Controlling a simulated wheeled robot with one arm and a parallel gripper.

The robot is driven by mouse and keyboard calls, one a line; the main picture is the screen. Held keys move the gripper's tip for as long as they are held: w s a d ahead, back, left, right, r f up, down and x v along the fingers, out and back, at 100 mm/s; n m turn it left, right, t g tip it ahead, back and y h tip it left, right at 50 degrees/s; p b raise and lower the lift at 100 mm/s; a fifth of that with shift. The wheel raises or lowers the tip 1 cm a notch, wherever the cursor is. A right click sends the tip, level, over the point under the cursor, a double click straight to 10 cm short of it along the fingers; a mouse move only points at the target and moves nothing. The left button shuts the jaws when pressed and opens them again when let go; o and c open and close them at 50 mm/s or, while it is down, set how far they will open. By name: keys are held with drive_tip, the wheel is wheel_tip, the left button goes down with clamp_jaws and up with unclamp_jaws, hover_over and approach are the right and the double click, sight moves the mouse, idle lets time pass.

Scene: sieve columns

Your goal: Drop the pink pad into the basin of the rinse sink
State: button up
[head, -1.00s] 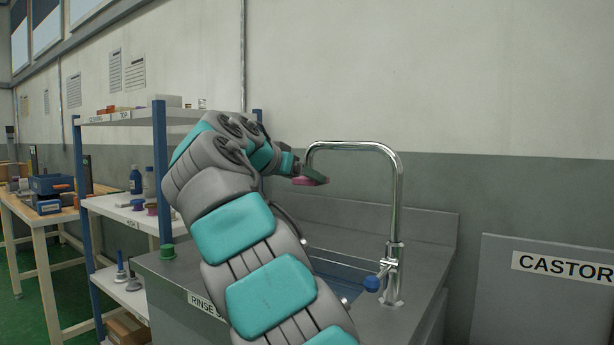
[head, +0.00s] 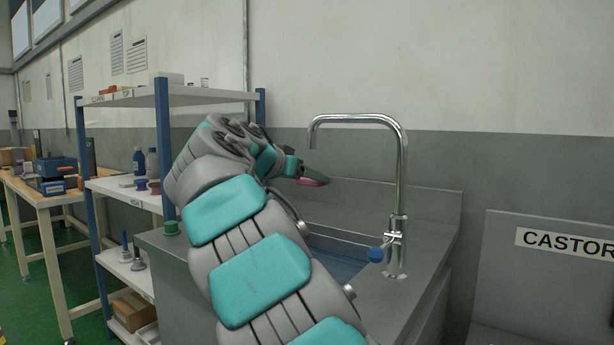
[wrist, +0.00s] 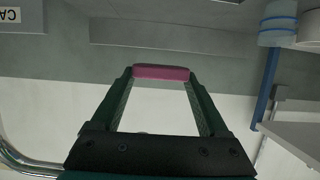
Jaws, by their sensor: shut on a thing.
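The pink pad (head: 312,182) is held between the fingertips of my gripper (head: 306,172), above the back left part of the rinse sink (head: 425,225). In the wrist view the pad (wrist: 161,73) spans the gap between the two dark green fingers of my gripper (wrist: 161,80). The gripper is shut on it. The sink's basin (head: 340,262) shows blue-grey inside, lower and to the right of the gripper. My arm hides the basin's left part.
A chrome faucet (head: 402,170) with a blue knob arches over the basin, right of my gripper. Shelves (head: 125,190) with bottles and small items stand at left. A "CASTOR" box (head: 540,275) is at right.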

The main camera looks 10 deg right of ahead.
drive_tip(key=o, duration=1.2)
drive_tip(key=shift+c, duration=0.2)
drive_tip(key=v, duration=0.7)
drive_tip(key=shift+s+a+b, duration=0.3)
drive_tip(key=shift+b, duration=0.05)
drive_tip(key=shift+r, duration=0.1)
